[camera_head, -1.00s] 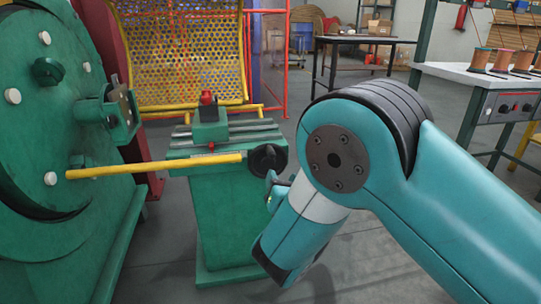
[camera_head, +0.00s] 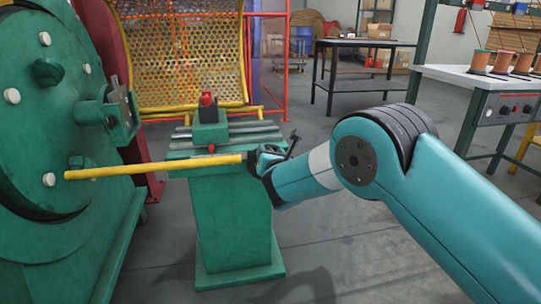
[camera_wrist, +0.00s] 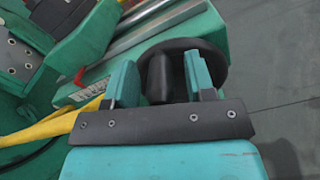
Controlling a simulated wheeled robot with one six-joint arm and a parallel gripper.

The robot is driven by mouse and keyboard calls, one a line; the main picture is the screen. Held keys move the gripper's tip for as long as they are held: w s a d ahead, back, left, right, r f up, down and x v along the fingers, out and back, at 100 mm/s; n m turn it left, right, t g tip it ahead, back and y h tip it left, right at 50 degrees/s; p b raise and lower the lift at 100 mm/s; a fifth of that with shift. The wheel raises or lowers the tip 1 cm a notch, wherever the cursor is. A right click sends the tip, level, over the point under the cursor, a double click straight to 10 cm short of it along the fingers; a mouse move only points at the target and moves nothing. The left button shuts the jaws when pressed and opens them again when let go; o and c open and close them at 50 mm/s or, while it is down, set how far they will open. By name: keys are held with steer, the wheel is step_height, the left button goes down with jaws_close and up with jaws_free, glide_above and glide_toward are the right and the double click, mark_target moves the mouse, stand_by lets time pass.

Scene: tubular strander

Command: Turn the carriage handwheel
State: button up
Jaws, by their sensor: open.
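The black carriage handwheel (camera_wrist: 217,62) shows in the wrist view, just beyond my fingers. A black grip-like part (camera_wrist: 158,82) of it stands between my two teal fingers. My gripper (camera_wrist: 161,62) is open, with one finger on each side of that part; I cannot tell whether either finger touches it. In the head view, my gripper (camera_head: 265,158) is at the right end of the green carriage stand (camera_head: 235,215), and the wheel is mostly hidden behind it.
A yellow bar (camera_head: 150,169) runs from the big green disc (camera_head: 60,130) toward the stand, close to my gripper. A red knob (camera_head: 207,98) tops the carriage. A yellow perforated guard (camera_head: 180,55) stands behind. Open floor lies to the right.

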jaws_close()
steer(key=c, duration=0.9)
jaws_free()
steer(key=shift+d, duration=0.1)
